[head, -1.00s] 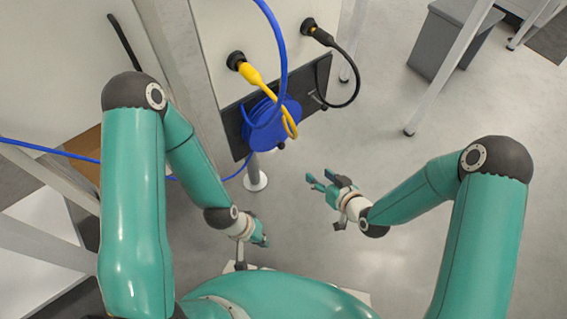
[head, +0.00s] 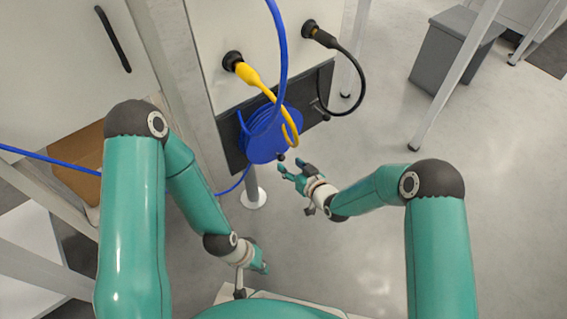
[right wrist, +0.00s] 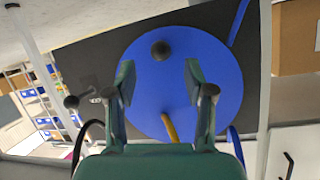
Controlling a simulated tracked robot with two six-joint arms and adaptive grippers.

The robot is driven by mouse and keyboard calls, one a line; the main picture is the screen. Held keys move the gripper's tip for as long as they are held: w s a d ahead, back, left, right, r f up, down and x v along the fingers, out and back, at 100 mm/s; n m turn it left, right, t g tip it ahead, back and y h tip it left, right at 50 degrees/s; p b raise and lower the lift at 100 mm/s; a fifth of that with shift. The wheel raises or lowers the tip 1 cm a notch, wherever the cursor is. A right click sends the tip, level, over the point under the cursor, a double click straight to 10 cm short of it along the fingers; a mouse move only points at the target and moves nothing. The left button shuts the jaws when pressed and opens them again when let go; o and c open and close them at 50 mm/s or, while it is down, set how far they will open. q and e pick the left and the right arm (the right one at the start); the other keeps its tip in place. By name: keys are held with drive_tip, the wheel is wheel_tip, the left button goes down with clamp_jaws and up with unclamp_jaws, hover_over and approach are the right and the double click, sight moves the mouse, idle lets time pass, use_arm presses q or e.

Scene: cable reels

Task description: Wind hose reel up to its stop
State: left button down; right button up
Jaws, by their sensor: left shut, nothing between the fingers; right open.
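The blue hose reel (head: 262,143) is mounted on a dark panel (head: 229,133) below the cabinet face. Its round blue face fills the middle of the right wrist view (right wrist: 178,75), with a dark round crank knob (right wrist: 161,49) on it. The knob also shows at the reel's lower edge in the head view (head: 281,157). My right gripper (head: 293,170) is open and empty, just in front of and below the reel; its fingers (right wrist: 160,85) stand either side of the knob's line, short of the knob. My left gripper (head: 262,268) is shut and empty, low near my base.
A yellow plug and cable (head: 249,77) hang in front of the reel. A black plug and cable (head: 326,40) loop to its right. Blue hose (head: 281,50) runs upward. A table leg (head: 455,80) and grey bin (head: 445,48) stand right; floor between is clear.

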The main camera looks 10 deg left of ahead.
drive_tip(key=shift+b+x, duration=0.6)
drive_tip(key=shift+x, duration=1.75)
clamp_jaws()
